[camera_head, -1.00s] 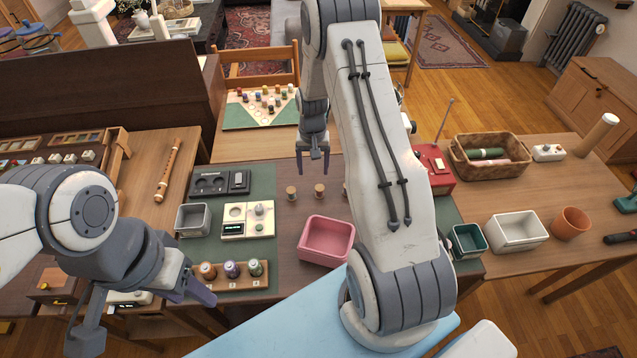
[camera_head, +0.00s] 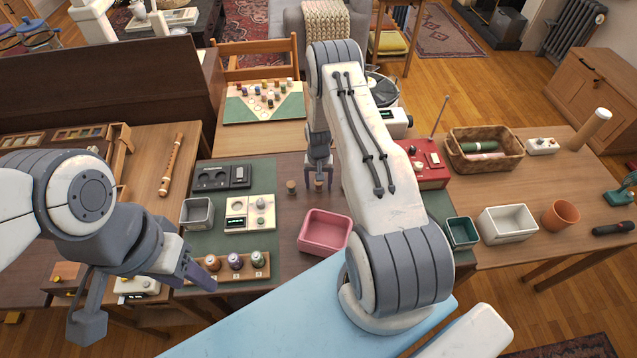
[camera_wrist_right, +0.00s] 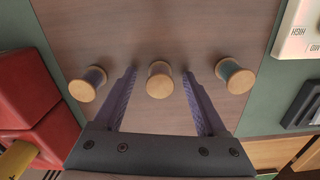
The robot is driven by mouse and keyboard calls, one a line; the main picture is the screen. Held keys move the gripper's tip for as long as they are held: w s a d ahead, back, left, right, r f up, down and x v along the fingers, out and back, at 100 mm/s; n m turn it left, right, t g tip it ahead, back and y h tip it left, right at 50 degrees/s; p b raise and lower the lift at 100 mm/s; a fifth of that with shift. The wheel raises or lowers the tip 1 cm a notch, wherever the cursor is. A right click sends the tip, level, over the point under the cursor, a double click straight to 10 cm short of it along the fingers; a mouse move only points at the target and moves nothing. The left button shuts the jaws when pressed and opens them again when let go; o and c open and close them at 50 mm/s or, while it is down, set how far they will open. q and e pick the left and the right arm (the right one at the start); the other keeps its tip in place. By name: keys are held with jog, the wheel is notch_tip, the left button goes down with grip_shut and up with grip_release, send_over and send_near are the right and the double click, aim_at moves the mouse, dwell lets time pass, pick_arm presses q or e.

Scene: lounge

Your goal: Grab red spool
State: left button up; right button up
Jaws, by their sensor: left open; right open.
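In the head view the right gripper (camera_head: 318,181) hangs at the spools. My left gripper (camera_head: 200,277) is open and empty near the spool rack.
A wooden rack (camera_head: 190,281) holds three spools, the left reddish-brown (camera_head: 212,262). A pink bin (camera_head: 325,232) stands in front of my right gripper. A red box (camera_head: 425,165) is to its right.

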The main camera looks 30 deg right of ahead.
jog(key=shift+f, duration=0.25)
grip_shut()
jog(key=shift+r, duration=0.1)
